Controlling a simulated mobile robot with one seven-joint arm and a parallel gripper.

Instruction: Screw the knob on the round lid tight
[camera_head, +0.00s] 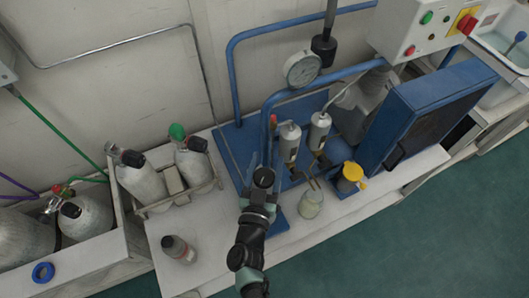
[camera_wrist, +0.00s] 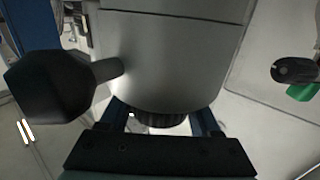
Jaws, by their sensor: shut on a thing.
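In the wrist view a dark ribbed round knob (camera_wrist: 158,118) sits under a large grey rounded body (camera_wrist: 175,60). My gripper (camera_wrist: 160,126) has a finger on each side of this knob and is shut on it. The fingertips are partly hidden behind the dark gripper bar. A round lid cannot be made out clearly, and the knob's thread and seat are hidden. In the head view my arm reaches in front of the left grey cylinder (camera_head: 289,143), and the arm hides the fingers and the knob.
A big black faceted handle (camera_wrist: 48,88) sticks out left of the grey body. A second grey cylinder (camera_head: 318,132), a glass jar (camera_head: 310,205) and a yellow-topped pot (camera_head: 351,174) stand to the right.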

